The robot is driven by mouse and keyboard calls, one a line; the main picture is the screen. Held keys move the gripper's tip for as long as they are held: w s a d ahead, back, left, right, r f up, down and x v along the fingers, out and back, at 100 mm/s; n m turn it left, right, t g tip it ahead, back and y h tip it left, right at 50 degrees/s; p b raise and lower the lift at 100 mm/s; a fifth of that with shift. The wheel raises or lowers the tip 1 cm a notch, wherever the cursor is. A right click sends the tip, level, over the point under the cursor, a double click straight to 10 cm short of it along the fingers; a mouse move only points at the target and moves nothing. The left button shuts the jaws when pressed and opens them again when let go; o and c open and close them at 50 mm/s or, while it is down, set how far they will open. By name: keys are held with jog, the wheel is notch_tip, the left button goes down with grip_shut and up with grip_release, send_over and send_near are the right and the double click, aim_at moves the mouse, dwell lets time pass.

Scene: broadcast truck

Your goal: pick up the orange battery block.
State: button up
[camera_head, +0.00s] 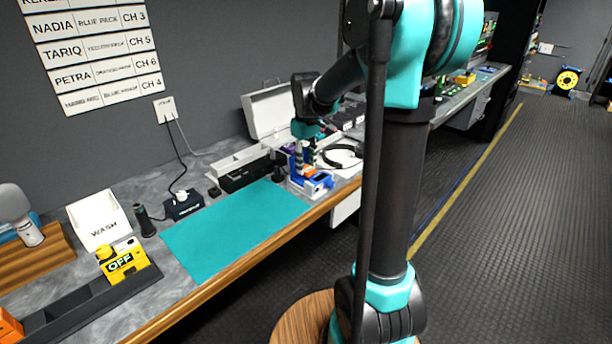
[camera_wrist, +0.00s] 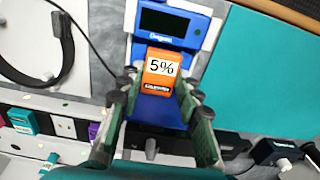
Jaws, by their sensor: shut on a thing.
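In the head view my gripper (camera_head: 303,160) points down over the blue device (camera_head: 319,185) at the bench's front edge. A bit of the orange block (camera_head: 310,173) shows there.
A teal mat (camera_head: 235,228) lies clear beside the device. Black headphones (camera_head: 343,153) and an open white case (camera_head: 268,112) are close by. Another orange block (camera_head: 10,326) is at the lower left, near a yellow "OFF" box (camera_head: 122,262).

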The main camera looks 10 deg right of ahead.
aim_at(306, 168)
jog(key=shift+r, duration=2.6)
